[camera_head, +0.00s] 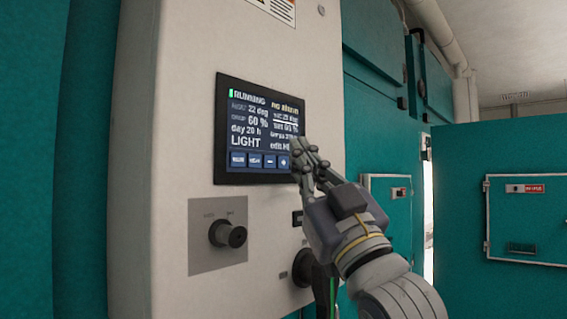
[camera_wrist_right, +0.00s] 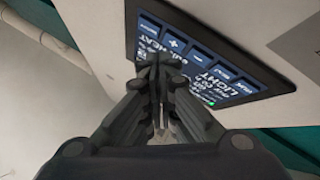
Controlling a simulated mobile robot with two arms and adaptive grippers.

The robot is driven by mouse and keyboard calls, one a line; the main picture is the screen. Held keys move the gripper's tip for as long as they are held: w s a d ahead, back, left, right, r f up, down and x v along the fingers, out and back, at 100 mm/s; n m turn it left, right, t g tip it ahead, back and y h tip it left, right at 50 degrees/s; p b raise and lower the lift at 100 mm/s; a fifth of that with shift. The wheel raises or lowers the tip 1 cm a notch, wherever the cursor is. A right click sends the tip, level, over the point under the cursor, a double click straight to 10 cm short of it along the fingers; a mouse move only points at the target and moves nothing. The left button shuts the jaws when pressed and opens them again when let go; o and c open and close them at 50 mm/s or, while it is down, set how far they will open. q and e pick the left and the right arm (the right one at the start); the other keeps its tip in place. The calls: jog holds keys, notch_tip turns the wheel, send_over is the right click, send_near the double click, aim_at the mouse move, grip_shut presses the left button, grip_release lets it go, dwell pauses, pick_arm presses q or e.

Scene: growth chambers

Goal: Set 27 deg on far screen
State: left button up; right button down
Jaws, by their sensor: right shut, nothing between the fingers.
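The dark control screen (camera_head: 259,130) is on the front of a white panel. My left gripper is not in view.
Below the screen are a black knob (camera_head: 228,234) on a grey plate and another dark knob (camera_head: 302,267) near my right arm. Teal chamber walls stand at both sides.

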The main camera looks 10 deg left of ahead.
jog(key=shift+a, duration=0.1)
dwell(0.3)
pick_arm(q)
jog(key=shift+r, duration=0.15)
pick_arm(e)
jog(key=shift+w+a, duration=0.25)
pick_arm(q)
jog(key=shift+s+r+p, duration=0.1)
jog(key=shift+p, duration=0.2)
pick_arm(e)
jog(key=shift+w+a, duration=0.2)
jog(key=shift+a, duration=0.05)
dwell(0.6)
jog(key=shift+s+d, duration=0.45)
jog(key=shift+d, duration=0.15)
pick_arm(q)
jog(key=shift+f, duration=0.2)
pick_arm(e)
jog(key=shift+s+d, duration=0.75)
jog(key=shift+d, duration=0.25)
jog(key=shift+s+d, duration=0.75)
jog(key=shift+d, duration=0.25)
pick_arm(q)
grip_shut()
